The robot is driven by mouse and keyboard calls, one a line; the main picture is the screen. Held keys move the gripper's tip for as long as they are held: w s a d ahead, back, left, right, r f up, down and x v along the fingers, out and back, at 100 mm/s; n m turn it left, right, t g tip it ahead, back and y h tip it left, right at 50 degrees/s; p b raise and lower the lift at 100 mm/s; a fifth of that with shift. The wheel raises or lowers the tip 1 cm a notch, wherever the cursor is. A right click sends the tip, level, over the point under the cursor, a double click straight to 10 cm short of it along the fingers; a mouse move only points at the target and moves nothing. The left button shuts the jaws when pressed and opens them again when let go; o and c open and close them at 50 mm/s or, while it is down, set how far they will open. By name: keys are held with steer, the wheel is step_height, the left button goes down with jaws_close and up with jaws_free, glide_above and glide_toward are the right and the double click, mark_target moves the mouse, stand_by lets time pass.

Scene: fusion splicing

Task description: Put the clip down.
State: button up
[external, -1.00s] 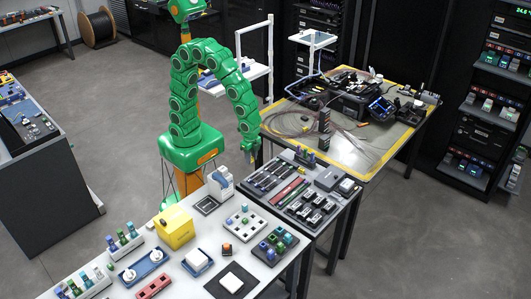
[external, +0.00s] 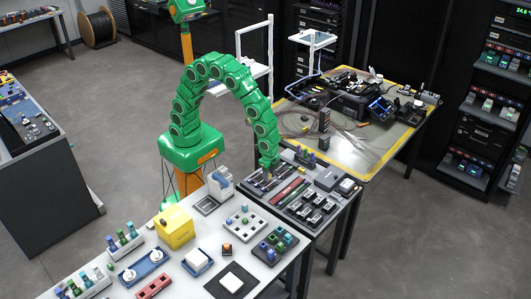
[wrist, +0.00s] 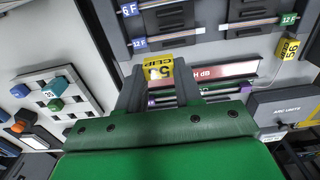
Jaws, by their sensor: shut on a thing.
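My gripper (external: 268,172) is low over the dark tool tray on the grey-white bench in the external view. In the wrist view its two fingers (wrist: 160,84) are shut on a yellow clip (wrist: 158,68) with black lettering. The clip sits between the fingertips, above or at a dark tray with red and purple strips; I cannot tell whether it touches. A second yellow clip (wrist: 290,48), marked 56, lies to the right with a thin cable.
Dark trays labelled 6 F and 12 F (wrist: 165,28) lie beyond the fingers. A white rack with coloured blocks (wrist: 58,95) is at left, a grey ARC UNITS box (wrist: 283,108) at right. A yellow box (external: 175,228) stands on the bench.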

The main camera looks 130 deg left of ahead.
mark_target(274, 193)
steer(key=shift+w+a+f, duration=0.1)
steer(key=shift+w+f, duration=0.7)
steer(key=shift+f, duration=0.2)
steer(key=shift+w+a+f, duration=0.1)
steer(key=shift+w+f, duration=0.65)
steer(key=shift+f, duration=0.25)
steer(key=shift+w+f, duration=0.1)
steer(key=shift+f, duration=1.45)
steer(key=shift+f, duration=0.1)
steer(key=o, duration=1)
step_height(274, 193, up, 12)
steer(key=s+d+r, duration=0.3)
steer(key=s+r, duration=0.5)
steer(key=s, duration=0.1)
steer(key=shift+g, duration=0.9)
steer(key=s+d+r, duration=0.1)
steer(key=s+r, duration=0.1)
steer(key=s, duration=0.8)
steer(key=s+d+r, duration=0.2)
steer(key=s+r, duration=0.1)
steer(key=s, duration=0.8)
steer(key=s+d+r, duration=0.2)
steer(key=s+r, duration=0.1)
steer(key=s, duration=0.7)
steer(key=shift+s, duration=0.25)
